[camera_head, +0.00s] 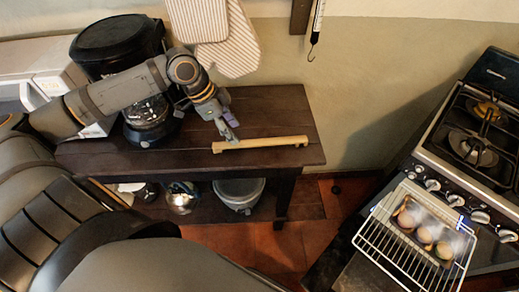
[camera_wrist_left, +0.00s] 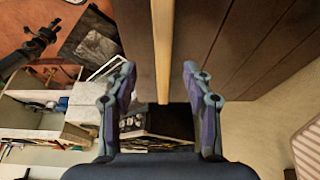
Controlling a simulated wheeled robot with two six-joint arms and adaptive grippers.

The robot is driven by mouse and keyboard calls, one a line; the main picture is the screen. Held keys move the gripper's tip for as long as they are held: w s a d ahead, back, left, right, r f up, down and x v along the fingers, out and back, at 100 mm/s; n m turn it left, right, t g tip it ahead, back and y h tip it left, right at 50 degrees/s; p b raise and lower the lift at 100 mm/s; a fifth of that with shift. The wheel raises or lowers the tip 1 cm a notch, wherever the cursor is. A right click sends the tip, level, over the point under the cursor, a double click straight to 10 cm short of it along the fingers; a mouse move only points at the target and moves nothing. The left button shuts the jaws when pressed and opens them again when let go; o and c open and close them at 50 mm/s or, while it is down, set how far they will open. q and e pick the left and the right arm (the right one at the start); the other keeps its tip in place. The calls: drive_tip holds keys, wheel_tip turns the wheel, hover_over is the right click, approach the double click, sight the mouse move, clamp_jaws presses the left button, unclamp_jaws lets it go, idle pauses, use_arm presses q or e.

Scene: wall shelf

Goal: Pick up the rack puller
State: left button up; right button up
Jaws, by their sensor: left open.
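The rack puller (camera_head: 262,143) is a long pale wooden stick. It lies flat near the front edge of the dark wooden table (camera_head: 285,108). My left gripper (camera_head: 230,133) is over the stick's left part. In the left wrist view the stick (camera_wrist_left: 162,45) runs lengthwise between the two open fingertips (camera_wrist_left: 160,70), with clear space on both sides. Nothing is held. How far the fingertips are above the stick is hard to tell. My right gripper is not seen.
A black coffee maker (camera_head: 118,45) stands on the table behind my left arm. Striped cloths (camera_head: 236,50) hang on the wall above. A stove (camera_head: 440,125) stands at the right, with a wire rack (camera_head: 400,265) pulled out. A pot (camera_head: 239,193) sits on the lower shelf.

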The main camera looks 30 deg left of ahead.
sight(243, 143)
use_arm(q)
drive_tip(key=shift+d+f, duration=0.15)
drive_tip(key=shift+f, duration=0.15)
drive_tip(key=shift+d+f, duration=0.1)
drive_tip(key=shift+f, duration=0.05)
drive_tip(key=shift+w+f+b, duration=0.15)
drive_tip(key=shift+w+b, duration=0.05)
drive_tip(key=shift+b, duration=0.1)
drive_tip(key=x, duration=0.4)
drive_tip(key=shift+a+f, duration=0.1)
drive_tip(key=shift+a, duration=0.2)
drive_tip(key=shift+w+d+f+b, duration=0.15)
drive_tip(key=shift+f+b, duration=0.15)
drive_tip(key=shift+f, duration=0.25)
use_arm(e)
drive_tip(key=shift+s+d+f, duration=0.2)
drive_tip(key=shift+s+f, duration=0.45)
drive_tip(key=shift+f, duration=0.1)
use_arm(q)
drive_tip(key=shift+c, duration=0.3)
clamp_jaws()
